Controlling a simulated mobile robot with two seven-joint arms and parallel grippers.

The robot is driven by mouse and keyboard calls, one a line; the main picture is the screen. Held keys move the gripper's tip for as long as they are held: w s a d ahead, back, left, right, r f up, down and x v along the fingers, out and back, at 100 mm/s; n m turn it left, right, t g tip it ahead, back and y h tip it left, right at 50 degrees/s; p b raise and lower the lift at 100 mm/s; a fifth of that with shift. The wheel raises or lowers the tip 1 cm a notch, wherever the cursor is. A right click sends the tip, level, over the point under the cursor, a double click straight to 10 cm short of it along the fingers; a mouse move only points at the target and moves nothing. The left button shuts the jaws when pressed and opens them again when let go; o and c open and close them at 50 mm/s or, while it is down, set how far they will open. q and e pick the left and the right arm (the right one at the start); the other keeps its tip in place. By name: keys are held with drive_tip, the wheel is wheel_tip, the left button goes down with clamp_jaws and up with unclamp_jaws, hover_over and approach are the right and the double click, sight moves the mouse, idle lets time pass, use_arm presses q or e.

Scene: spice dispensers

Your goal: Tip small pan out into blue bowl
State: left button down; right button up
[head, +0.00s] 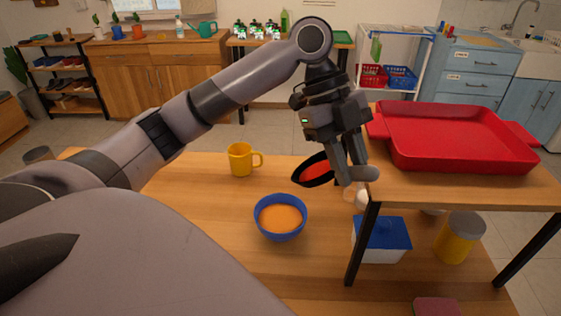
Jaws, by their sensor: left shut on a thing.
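The small pan (317,172) is dark-rimmed with a red-orange inside. It is held tilted above the wooden table, behind and to the right of the blue bowl. My left gripper (351,176) is shut on the pan at its right side. The fingers hide part of the pan, and its handle is hard to make out. The blue bowl (281,231) stands upright on the table, apart from the pan, with an orange filling inside. My right gripper is not in view.
A yellow mug (240,160) stands behind the bowl to the left. A raised wooden shelf (470,187) at right carries a red tray (444,158). Beneath it are a blue-lidded box (381,236) and a yellow jar (457,240). A pink item (436,307) lies at front right.

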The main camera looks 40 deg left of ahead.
sight(321, 178)
use_arm(q)
drive_tip(key=shift+s+a+f+h, duration=0.15)
drive_tip(key=shift+a+f, duration=0.1)
drive_tip(key=shift+f, duration=0.4)
drive_tip(key=shift+w+a+f+h, duration=0.1)
drive_tip(key=shift+a+f+h, duration=0.1)
drive_tip(key=shift+f, duration=0.4)
drive_tip(key=shift+s+a+f+b, duration=0.1)
drive_tip(key=shift+a+f+b, duration=0.1)
drive_tip(key=shift+f+b, duration=0.5)
drive_tip(key=shift+h, duration=0.55)
drive_tip(key=f+b, duration=0.2)
drive_tip(key=a+f+b, duration=0.1)
drive_tip(key=f+b, duration=0.1)
drive_tip(key=b, duration=0.1)
drive_tip(key=shift+s+a, duration=0.1)
drive_tip(key=shift+a, duration=0.05)
drive_tip(key=shift+r, duration=0.25)
drive_tip(key=shift+s+a, duration=0.1)
drive_tip(key=shift+a, duration=0.05)
drive_tip(key=shift+s+a+r+t+h+b, duration=0.15)
drive_tip(key=shift+a+r+t+h+b, duration=0.25)
drive_tip(key=shift+a+r+h+b, duration=0.35)
drive_tip(key=shift+s+a+r+m+h+b, duration=0.15)
drive_tip(key=shift+a+m+h+b, duration=0.15)
drive_tip(key=shift+a+h+b, duration=0.4)
